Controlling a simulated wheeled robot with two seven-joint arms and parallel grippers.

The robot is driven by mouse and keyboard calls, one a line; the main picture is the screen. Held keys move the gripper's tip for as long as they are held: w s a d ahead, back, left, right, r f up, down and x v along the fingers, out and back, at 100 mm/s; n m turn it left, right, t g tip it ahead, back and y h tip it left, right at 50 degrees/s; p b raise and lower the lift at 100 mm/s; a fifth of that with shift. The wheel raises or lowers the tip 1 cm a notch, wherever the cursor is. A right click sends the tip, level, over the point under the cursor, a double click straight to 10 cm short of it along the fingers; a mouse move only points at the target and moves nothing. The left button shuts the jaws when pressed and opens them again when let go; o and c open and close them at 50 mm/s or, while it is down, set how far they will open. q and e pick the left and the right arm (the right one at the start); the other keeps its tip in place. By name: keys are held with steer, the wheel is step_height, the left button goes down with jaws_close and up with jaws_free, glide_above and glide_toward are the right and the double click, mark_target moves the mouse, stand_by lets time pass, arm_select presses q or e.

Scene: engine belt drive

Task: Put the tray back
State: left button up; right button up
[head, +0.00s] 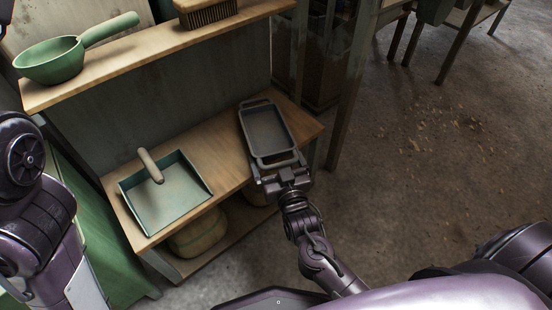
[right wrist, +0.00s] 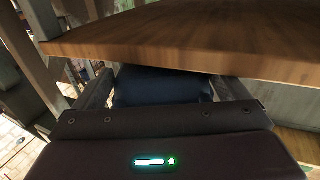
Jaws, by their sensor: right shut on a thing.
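The tray (head: 268,132) is a dark grey, shallow rectangle with a loop handle at each short end. It is over the right end of the middle wooden shelf in the head view. My right gripper (head: 282,171) is shut on its near handle, at the shelf's front edge. I cannot tell if the tray rests on the board or is just above it. In the right wrist view a dark surface (right wrist: 160,86) shows between my fingers, under the board edge; I cannot tell what it is. My left gripper is out of view; only its arm shows.
The middle shelf (head: 222,150) also holds a green dustpan (head: 180,196) left of the tray. The upper shelf (head: 128,60) holds a green pan (head: 50,62) and a brush (head: 206,12). A round basket (head: 198,237) sits below. A post (head: 352,85) stands right of the shelf.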

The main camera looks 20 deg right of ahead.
steer(key=shift+f, duration=0.4)
